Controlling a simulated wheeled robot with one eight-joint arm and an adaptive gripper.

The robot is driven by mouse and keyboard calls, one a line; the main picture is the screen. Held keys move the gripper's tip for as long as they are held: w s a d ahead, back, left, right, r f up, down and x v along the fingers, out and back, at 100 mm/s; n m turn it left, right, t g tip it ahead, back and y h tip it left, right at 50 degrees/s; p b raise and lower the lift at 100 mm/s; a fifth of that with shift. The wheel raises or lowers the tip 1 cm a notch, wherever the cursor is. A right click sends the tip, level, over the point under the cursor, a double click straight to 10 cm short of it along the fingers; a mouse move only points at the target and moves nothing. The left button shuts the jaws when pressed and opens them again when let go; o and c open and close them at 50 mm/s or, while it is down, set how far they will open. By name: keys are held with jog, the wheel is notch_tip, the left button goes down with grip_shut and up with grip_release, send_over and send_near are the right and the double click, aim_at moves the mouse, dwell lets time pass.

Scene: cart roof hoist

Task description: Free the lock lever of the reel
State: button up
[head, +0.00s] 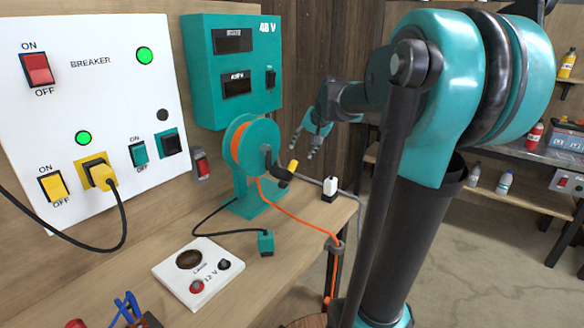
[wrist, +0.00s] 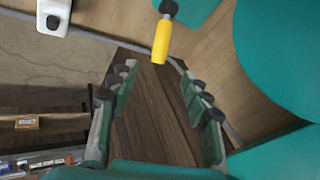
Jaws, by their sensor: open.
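The reel (head: 256,145) is a teal drum wound with orange cable, standing on a teal foot at the table's back edge. A dark crank-like arm on its right side carries a yellow grip (head: 293,166); the yellow grip also shows in the wrist view (wrist: 161,43), just beyond my fingertips. I cannot tell a separate lock lever from this arm. My gripper (head: 304,147) is open and empty, a little above and right of the yellow grip, apart from it. In the wrist view my open fingers (wrist: 158,78) have nothing between them.
A white block with a black top (head: 330,189) stands right of the reel. Orange cable runs over the table edge. A teal 48 V box (head: 232,70) and white breaker panel (head: 90,110) stand behind and left. A white 12 V socket plate (head: 197,272) lies in front.

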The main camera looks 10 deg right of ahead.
aim_at(294, 164)
jog(key=x, duration=1.2)
jog(key=shift+w+a+f, duration=0.1)
jog(key=shift+w+f, duration=0.05)
jog(key=shift+f, duration=0.05)
grip_shut()
